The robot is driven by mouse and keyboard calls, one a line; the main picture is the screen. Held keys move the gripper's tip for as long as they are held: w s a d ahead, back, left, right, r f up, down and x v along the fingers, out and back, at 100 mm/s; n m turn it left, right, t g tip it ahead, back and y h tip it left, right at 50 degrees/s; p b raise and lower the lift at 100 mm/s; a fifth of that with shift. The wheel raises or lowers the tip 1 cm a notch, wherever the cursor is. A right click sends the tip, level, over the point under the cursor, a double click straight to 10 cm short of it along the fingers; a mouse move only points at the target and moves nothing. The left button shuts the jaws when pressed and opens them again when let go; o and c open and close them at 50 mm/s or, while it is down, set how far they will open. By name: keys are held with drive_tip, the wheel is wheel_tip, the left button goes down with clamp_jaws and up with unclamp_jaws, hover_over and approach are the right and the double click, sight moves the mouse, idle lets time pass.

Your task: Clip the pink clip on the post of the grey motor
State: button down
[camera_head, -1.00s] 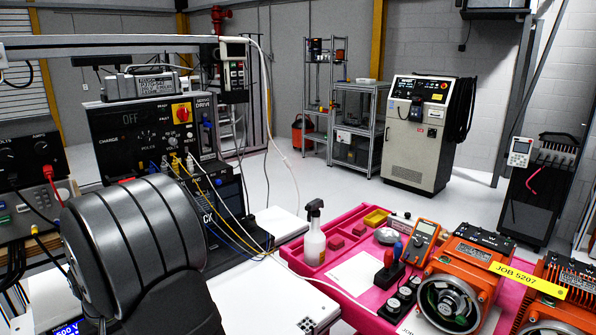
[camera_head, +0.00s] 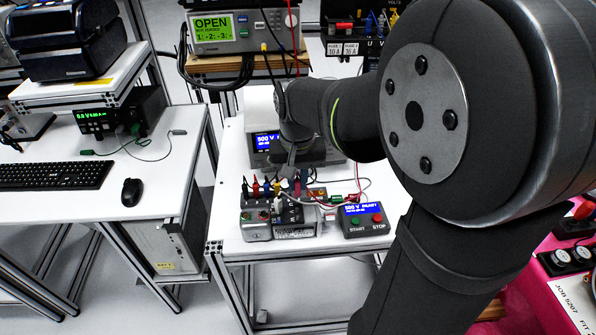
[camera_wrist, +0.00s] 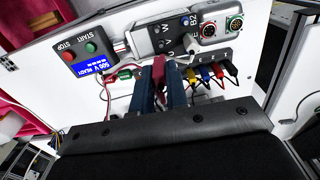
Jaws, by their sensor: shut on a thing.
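The grey motor (camera_head: 262,232) sits at the front of the white bench, with dark terminal posts on its top. In the wrist view, its black terminal panel (camera_wrist: 162,31) bears letters such as W, U and B2. My gripper (camera_wrist: 160,78) is shut on the pink clip (camera_wrist: 159,66), which looks dark pink between the fingertips. The clip's tip is close to the near edge of the terminal panel; I cannot tell whether it touches a post. In the head view my gripper (camera_head: 293,172) points down just behind the motor, partly hidden by my wrist.
A row of coloured clips (camera_wrist: 208,74) with leads stands beside the motor. The START/STOP box (camera_head: 366,221) with a blue screen is to the motor's right. A tester (camera_head: 265,143) stands behind. A desk with a keyboard (camera_head: 52,175) and mouse (camera_head: 132,192) is at left.

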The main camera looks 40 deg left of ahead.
drive_tip(key=shift+s+d+f, duration=0.25)
drive_tip(key=shift+f, duration=0.8)
drive_tip(key=shift+s+d+f, duration=0.2)
drive_tip(key=shift+f, duration=0.85)
drive_tip(key=shift+s+d+f, duration=0.25)
drive_tip(key=shift+f, duration=0.8)
drive_tip(key=shift+f, duration=0.25)
drive_tip(key=c, duration=1.3)
unclamp_jaws()
drive_tip(key=shift+c, duration=0.2)
drive_tip(key=shift+r, duration=0.1)
wheel_tip(320, 180, up, 7)
